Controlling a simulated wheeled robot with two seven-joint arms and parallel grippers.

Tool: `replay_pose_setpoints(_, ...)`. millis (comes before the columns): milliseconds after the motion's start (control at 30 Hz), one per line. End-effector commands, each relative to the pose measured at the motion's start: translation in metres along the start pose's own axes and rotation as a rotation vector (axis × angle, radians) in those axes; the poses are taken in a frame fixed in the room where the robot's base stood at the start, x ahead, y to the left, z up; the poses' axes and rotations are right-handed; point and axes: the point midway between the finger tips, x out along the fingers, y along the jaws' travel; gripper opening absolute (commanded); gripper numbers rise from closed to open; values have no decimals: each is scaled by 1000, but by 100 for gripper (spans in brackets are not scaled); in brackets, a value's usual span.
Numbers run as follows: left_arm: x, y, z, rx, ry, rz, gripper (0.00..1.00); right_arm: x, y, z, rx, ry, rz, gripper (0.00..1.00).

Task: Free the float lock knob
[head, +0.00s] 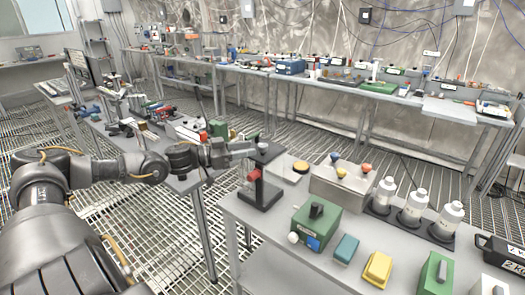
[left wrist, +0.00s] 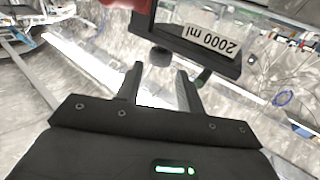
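A black stand (head: 262,178) with an upright post and a red part (head: 254,175) stands at the left corner of the near grey table. My left gripper (head: 240,150) is at the upper part of this stand, coming from the left. In the left wrist view my left gripper (left wrist: 160,70) is open, with bare space between its fingers. A dark round knob (left wrist: 160,57) sits just past the fingertips, roughly in line with the gap, below a dark frame with an upside-down "2000 ml" label (left wrist: 212,38). Contact cannot be told. My right gripper is not in view.
The near table (head: 255,222) also holds a green box (head: 316,226), a metal box with coloured knobs (head: 345,185), white bottles (head: 414,205) and a yellow block (head: 377,268). A second bench (head: 180,180) with clutter lies behind my left forearm. The floor is open grating.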

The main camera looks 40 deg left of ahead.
Motion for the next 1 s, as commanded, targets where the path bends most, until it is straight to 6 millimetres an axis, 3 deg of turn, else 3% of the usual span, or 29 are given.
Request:
replay_pose_setpoints(500, 50, 0, -2, 0, 3, -1, 38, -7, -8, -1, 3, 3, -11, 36)
replay_pose_setpoints(1000, 59, 1, 0, 1, -1, 2, 35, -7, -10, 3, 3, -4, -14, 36)
